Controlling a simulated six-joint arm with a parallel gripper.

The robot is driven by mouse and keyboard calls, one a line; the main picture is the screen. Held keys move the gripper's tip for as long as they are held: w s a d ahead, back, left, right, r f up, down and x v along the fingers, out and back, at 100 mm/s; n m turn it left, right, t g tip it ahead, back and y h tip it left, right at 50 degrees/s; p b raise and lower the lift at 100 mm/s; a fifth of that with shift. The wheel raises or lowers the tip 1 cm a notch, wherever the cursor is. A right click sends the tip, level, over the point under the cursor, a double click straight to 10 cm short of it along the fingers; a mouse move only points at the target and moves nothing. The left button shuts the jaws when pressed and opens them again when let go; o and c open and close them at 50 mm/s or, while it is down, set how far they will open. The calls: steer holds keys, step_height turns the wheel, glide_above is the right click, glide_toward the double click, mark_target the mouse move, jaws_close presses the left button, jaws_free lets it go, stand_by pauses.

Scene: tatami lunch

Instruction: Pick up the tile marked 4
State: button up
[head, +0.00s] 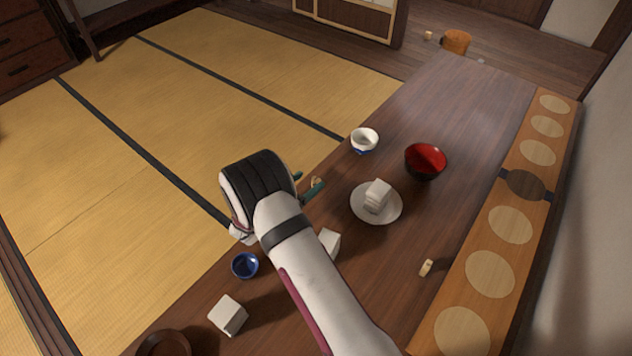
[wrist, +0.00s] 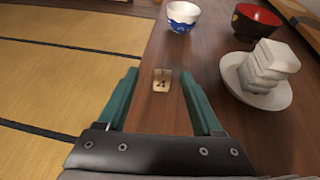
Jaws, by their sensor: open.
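The tile marked 4 (wrist: 161,84) is a small cream block with a dark 4 on the face turned to the wrist camera. It sits on the dark wooden table near its left edge. In the head view the tile (head: 316,181) shows small and partly hidden by my gripper (head: 307,183). In the wrist view my gripper (wrist: 159,74) is open, with its green fingers on either side of the tile in the picture. I cannot tell how far the fingertips are above it. Nothing is held.
A white plate (head: 359,211) with stacked white blocks (head: 377,196) stands close on the right. A blue-and-white bowl (head: 364,141) and red bowl (head: 426,160) stand beyond. A blue cup (head: 245,265), white block (head: 228,315) and another small tile (head: 426,267) are nearer.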

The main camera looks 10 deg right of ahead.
mark_target(316, 179)
steer(key=x, duration=0.4)
steer(key=shift+d+f, duration=0.3)
steer(key=shift+f, duration=0.15)
jaws_close()
